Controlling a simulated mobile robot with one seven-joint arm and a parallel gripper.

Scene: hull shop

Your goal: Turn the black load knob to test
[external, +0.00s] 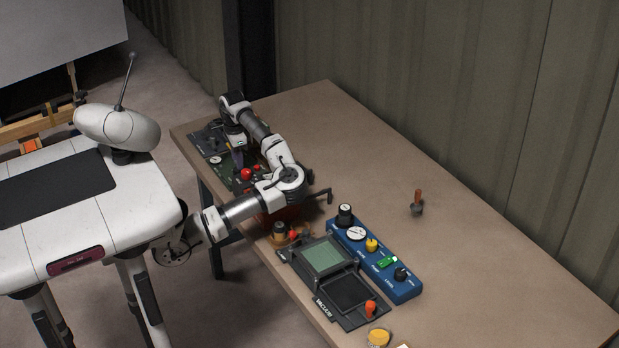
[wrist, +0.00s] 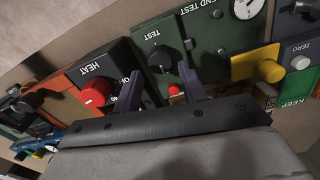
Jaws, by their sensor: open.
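In the wrist view, a black knob (wrist: 160,58) stands on a dark green panel (wrist: 205,28) with the word TEST beside it. My gripper (wrist: 160,72) is open, with its two dark fingers spread just short of the knob, which shows in the gap between the fingertips. The fingers hold nothing, and I cannot tell whether either one touches the knob. A pointer mark on the knob is too small to read. In the external view my gripper (external: 237,155) points down over the dark green panel (external: 246,163), and the black knob cannot be made out there.
Close to the fingers are a red knob marked HEAT (wrist: 97,92) and a small red button (wrist: 175,89). A white dial (wrist: 246,8) and a yellow block (wrist: 256,64) lie to the right. A blue panel (external: 408,291) stands farther along the table; the table's far right is largely clear.

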